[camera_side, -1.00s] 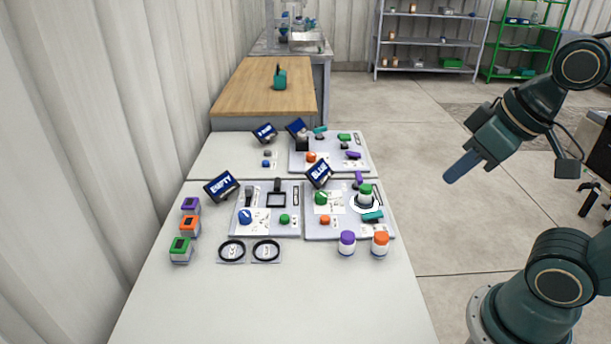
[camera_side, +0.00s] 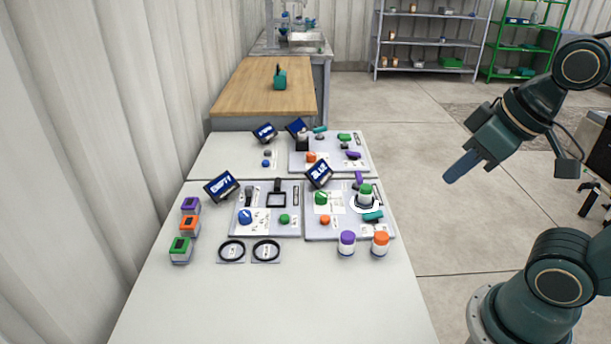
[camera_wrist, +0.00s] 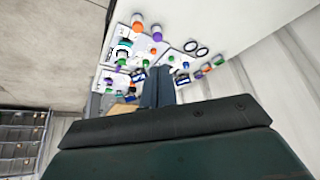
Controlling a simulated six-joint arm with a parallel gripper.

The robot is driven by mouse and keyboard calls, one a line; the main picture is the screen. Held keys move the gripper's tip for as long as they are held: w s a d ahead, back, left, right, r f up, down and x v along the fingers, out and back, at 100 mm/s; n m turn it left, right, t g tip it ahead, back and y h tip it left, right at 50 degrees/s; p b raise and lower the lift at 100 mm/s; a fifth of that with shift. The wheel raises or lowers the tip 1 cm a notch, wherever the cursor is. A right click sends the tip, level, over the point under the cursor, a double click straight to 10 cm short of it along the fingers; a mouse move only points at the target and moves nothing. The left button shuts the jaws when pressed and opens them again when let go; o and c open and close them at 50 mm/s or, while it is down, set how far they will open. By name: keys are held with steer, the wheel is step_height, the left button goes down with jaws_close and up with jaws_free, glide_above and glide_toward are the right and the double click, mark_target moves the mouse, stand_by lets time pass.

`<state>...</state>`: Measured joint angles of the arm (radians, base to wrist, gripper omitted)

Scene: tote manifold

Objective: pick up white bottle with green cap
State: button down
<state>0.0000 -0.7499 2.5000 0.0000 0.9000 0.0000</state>
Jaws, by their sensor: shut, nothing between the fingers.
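The white bottle with a green cap (camera_side: 365,195) stands upright on a round white spot of the right-hand panel in the side view. In the wrist view it appears small near the upper left, by the green cap (camera_wrist: 124,44). My gripper (camera_side: 461,167) is shut and empty. It hangs in the air to the right of the table, well apart from the bottle. Its fingers (camera_wrist: 158,86) show pressed together in the wrist view.
A purple-capped bottle (camera_side: 347,244) and an orange-capped bottle (camera_side: 380,243) stand in front of the panel. Two black rings (camera_side: 232,250) lie to their left. Small screens (camera_side: 319,175), knobs and levers rise from the panels. The table's front (camera_side: 270,305) is clear.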

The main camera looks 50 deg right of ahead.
steer(key=c, duration=0.9)
jaws_free()
steer(key=shift+o, duration=0.2)
steer(key=shift+w, duration=0.1)
